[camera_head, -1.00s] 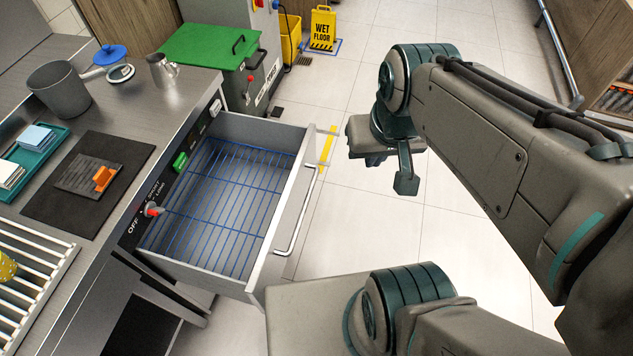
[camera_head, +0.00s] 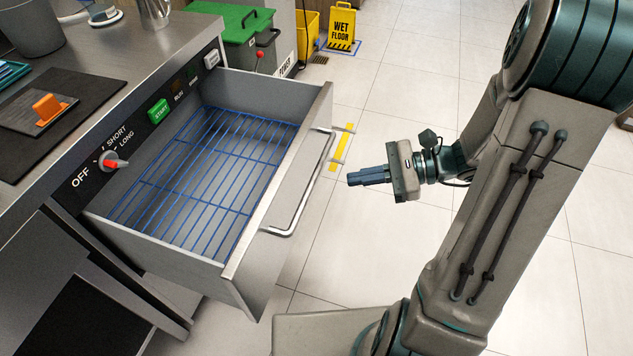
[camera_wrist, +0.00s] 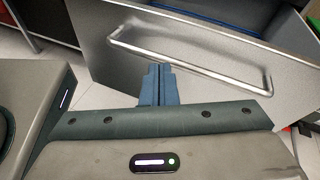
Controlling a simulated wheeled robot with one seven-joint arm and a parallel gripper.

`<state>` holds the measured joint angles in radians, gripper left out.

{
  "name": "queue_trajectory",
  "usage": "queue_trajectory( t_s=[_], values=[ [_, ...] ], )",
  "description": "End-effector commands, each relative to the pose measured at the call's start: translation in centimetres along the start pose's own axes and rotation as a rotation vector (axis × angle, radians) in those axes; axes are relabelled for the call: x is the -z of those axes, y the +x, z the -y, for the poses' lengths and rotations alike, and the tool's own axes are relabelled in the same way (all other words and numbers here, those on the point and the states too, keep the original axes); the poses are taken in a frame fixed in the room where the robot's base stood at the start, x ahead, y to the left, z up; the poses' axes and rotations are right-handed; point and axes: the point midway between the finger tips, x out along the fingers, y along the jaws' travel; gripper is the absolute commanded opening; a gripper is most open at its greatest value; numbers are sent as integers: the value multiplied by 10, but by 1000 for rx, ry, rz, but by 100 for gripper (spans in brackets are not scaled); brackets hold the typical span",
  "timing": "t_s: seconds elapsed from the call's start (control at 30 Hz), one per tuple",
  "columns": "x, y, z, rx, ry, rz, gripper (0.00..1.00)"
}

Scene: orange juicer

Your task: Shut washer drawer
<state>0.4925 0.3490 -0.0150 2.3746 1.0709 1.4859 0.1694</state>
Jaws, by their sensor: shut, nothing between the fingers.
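The washer drawer (camera_head: 228,265) is pulled out from under the steel counter. It holds a blue wire rack (camera_head: 195,175) and is otherwise empty. Its front panel carries a silver bar handle (camera_head: 297,205), which also shows in the wrist view (camera_wrist: 190,62). My gripper (camera_head: 350,178) is shut and empty, to the right of the drawer front and apart from it. Its fingers point left toward the panel. In the wrist view the blue fingertips (camera_wrist: 158,70) appear just below the handle, in front of the grey panel (camera_wrist: 215,75).
The control strip has a green start button (camera_head: 158,111) and a red-tipped knob (camera_head: 112,161). A green-lidded bin (camera_head: 235,22) stands behind the drawer. A wet floor sign (camera_head: 342,26) stands farther back.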

Motion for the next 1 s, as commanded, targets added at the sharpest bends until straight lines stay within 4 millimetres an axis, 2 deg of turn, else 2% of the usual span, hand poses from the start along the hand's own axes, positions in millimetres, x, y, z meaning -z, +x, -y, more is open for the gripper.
queue_trajectory(
  t_s=[0.03, 0.1, 0.2, 0.33, 0.47, 0.57, 1.0],
  values=[
    [36, 2, 3, 64, 58, 49, 0],
    [58, -2, 12, 145, 119, 107, 0],
    [83, -9, 21, 238, 185, 174, 0],
    [102, -16, 29, 315, 232, 225, 0],
    [107, -16, 33, 343, 249, 244, 0],
    [105, -7, 37, 344, 249, 247, 0],
    [88, 75, 67, 339, 248, 245, 0]
  ],
)
